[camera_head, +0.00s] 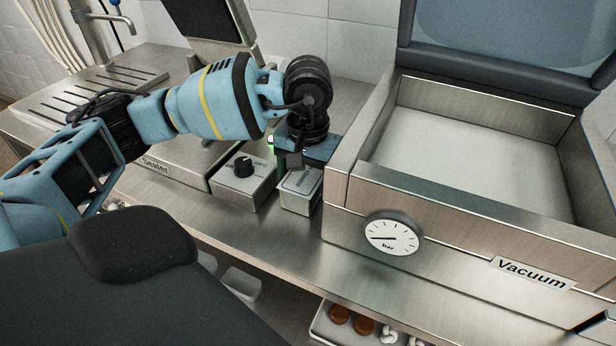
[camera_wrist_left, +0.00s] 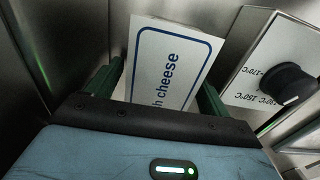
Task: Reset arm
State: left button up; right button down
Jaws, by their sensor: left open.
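My left arm comes in from the left in the head view. My left gripper (camera_head: 297,165) points down over a small pale box (camera_head: 300,194) that stands on the steel counter. In the left wrist view, the white box (camera_wrist_left: 168,62) has a blue border and a label ending in "h cheese". My left gripper's green fingers (camera_wrist_left: 158,92) are open, one on each side of the box. Whether either finger touches it, I cannot tell. My right gripper is not in view.
The vacuum machine (camera_head: 455,240) with its gauge (camera_head: 392,233) stands close on the right of the box. The knob unit (camera_head: 243,180) stands close on the left; its dial also shows in the wrist view (camera_wrist_left: 288,83). Below the counter is a tray (camera_head: 322,326) of items.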

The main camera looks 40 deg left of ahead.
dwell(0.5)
pick_arm(q)
jog(key=shift+r+p, duration=2.6)
jog(key=shift+r, duration=2.95)
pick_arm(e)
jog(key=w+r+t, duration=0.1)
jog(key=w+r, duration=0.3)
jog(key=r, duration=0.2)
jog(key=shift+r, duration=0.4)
pick_arm(q)
jog(key=shift+s+f, duration=0.1)
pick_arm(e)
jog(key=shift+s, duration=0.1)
